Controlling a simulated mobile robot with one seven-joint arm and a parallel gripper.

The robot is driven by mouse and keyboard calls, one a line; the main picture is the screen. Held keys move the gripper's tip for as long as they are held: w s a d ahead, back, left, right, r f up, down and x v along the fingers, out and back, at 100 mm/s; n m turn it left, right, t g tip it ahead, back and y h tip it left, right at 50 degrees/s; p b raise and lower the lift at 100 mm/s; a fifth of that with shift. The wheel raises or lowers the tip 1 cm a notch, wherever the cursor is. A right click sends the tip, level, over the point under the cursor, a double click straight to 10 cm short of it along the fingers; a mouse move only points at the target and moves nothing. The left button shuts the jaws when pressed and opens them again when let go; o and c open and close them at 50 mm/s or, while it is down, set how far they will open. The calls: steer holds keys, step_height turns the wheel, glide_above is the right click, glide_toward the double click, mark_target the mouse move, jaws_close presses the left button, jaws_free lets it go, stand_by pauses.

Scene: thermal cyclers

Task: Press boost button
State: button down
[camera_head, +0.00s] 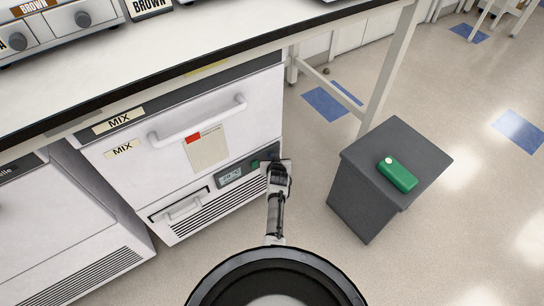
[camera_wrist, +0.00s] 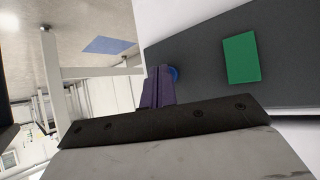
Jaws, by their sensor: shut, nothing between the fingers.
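A white under-bench unit with MIX labels (camera_head: 185,130) has a dark control panel strip low on its front. The strip (camera_head: 237,172) carries a small lit display (camera_head: 231,176) and a green patch (camera_head: 255,164). My gripper (camera_head: 270,164) is at the strip's right end. In the wrist view the dark panel (camera_wrist: 210,85) shows a green rectangle (camera_wrist: 240,58) and a round blue button (camera_wrist: 174,73). My gripper's shut, empty fingers (camera_wrist: 160,72) are right beside the button and partly cover it. I cannot tell whether they touch it. No button label is legible.
A grey pedestal (camera_head: 362,185) with a green box (camera_head: 397,175) on top stands to the right of my arm. A white bench (camera_head: 200,45) overhangs the unit, with a table leg (camera_head: 388,70) behind the pedestal. Floor between unit and pedestal is clear.

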stand_by(0.4)
steer(key=shift+s+d+p, duration=0.3)
steer(key=shift+s+d, duration=0.1)
steer(key=shift+s, duration=0.2)
